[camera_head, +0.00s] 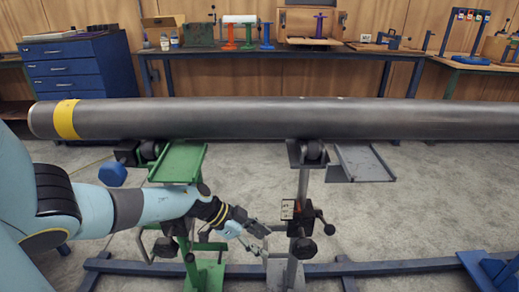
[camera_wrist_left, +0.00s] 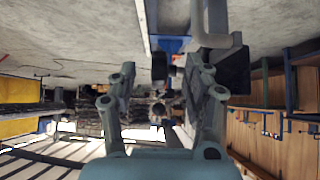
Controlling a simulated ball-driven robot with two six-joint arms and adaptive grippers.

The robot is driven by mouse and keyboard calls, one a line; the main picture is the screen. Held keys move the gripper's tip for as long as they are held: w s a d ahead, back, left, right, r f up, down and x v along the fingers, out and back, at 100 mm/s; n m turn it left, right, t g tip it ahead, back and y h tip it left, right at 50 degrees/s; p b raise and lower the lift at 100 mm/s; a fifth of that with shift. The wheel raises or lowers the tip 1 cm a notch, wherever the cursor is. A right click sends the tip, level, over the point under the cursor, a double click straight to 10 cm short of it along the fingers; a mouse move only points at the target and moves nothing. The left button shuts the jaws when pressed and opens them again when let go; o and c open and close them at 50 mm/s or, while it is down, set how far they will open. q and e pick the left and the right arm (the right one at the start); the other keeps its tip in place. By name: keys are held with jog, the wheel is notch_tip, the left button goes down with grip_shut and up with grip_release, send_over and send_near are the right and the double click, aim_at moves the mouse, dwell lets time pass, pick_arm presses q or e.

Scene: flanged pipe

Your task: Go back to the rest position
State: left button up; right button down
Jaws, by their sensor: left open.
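My left arm comes in from the left below the long grey pipe (camera_head: 290,118), which has a yellow band near its left end. My left gripper (camera_head: 262,239) is at the right end of that arm, low down, between the green pipe stand (camera_head: 180,163) and the grey stand (camera_head: 303,190). In the left wrist view my left gripper (camera_wrist_left: 165,85) is open, its two fingers spread with nothing held between them. My right gripper does not show in either view.
The pipe rests on rollers of the stands. A black knob (camera_head: 304,248) on the grey stand is close to my left gripper. A blue floor beam (camera_head: 400,266) crosses the front. Behind are a blue cabinet (camera_head: 70,68) and a workbench (camera_head: 270,51) with tools.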

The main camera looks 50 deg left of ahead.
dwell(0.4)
pick_arm(q)
jog(key=s+d+f+n+t+y, duration=0.2)
jog(key=s+d+f+n, duration=0.5)
jog(key=s+f, duration=0.4)
jog(key=s+f+g+y, duration=0.2)
jog(key=s+f+g, duration=0.2)
jog(key=s, duration=0.9)
jog(key=s+f+g+y, duration=0.2)
jog(key=s+f+g, duration=0.2)
jog(key=s, duration=0.9)
notch_tip(320, 180, down, 2)
jog(key=shift+s+d+n+y, duration=0.2)
jog(key=shift+d+n+y, duration=0.1)
jog(key=shift+d+y, duration=0.15)
jog(key=shift+w, duration=0.1)
